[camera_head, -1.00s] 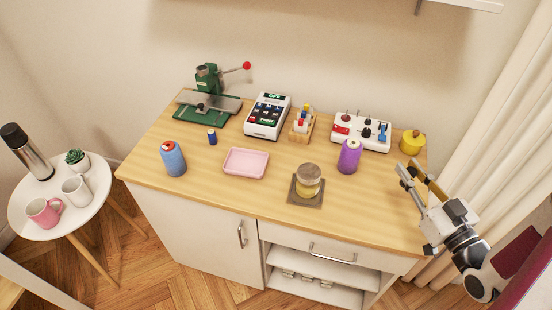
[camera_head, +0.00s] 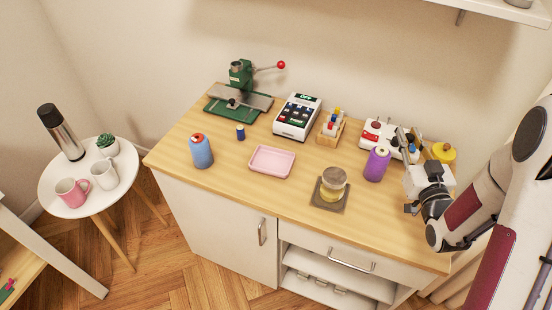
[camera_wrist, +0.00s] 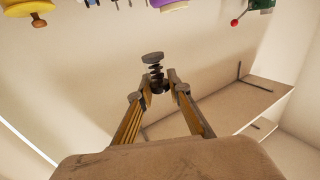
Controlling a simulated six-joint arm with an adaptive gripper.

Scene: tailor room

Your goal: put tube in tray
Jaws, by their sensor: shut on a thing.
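A pink tray (camera_head: 272,161) lies flat on the wooden worktop, and nothing shows in it. A small blue cylinder (camera_head: 240,132) stands left of the tray. My gripper (camera_head: 408,143) is at the right, in front of the red and white control panel in the head view. In the wrist view my gripper (camera_wrist: 157,84) is shut on a dark grey ribbed piece (camera_wrist: 154,64) with a disc at its end. I cannot tell whether this piece is the tube. The tray is out of the wrist view.
Behind are a green press (camera_head: 240,90), a keypad device (camera_head: 297,117), a wooden rack (camera_head: 330,131) and the control panel (camera_head: 380,132).

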